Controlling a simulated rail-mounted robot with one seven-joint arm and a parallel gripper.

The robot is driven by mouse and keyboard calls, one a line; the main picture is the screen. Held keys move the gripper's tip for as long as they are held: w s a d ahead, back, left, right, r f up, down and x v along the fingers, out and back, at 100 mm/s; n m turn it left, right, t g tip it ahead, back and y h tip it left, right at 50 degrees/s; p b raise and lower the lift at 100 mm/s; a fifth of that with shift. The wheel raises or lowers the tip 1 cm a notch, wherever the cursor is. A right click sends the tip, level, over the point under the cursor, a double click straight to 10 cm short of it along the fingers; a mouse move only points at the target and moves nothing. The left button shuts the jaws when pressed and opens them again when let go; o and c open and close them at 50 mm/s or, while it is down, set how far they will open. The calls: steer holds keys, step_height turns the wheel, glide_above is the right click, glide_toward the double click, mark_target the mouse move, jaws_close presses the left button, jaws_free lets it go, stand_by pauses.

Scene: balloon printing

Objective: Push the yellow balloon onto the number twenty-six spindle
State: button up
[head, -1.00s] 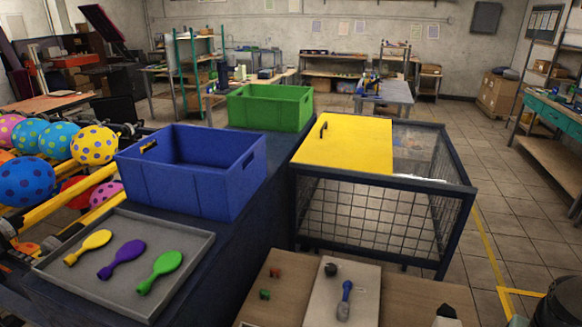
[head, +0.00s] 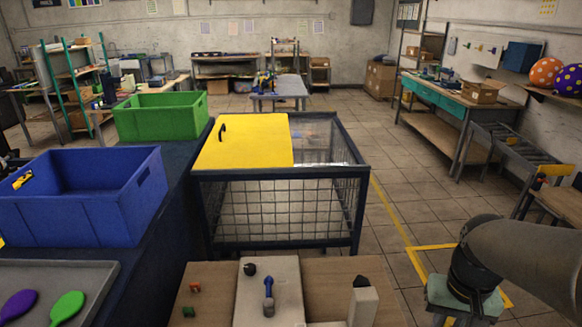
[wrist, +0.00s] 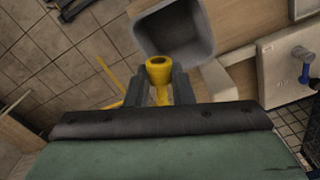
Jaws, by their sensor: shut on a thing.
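In the wrist view, my gripper (wrist: 160,88) is shut on a yellow balloon (wrist: 158,66), whose round, open-looking end faces away from the palm between the fingers. In the head view, part of my arm reaches in from the right, and the fingertips cannot be made out. A purple balloon (head: 18,306) and a green balloon (head: 66,308) lie on the grey tray (head: 100,270) at the lower left. No spindle numbered twenty-six can be made out in either current view.
A grey bin (wrist: 142,36) lies just beyond the held balloon in the wrist view. A blue crate (head: 70,215), a green crate (head: 160,122) and a mesh cage with a yellow lid (head: 240,142) stand at left and middle. A blue-handled item (head: 268,288) is on the near table.

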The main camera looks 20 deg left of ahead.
steer(key=s+r, duration=0.5)
steer(key=shift+s+r, duration=0.25)
steer(key=shift+s, duration=0.05)
steer(key=shift+a, duration=0.1)
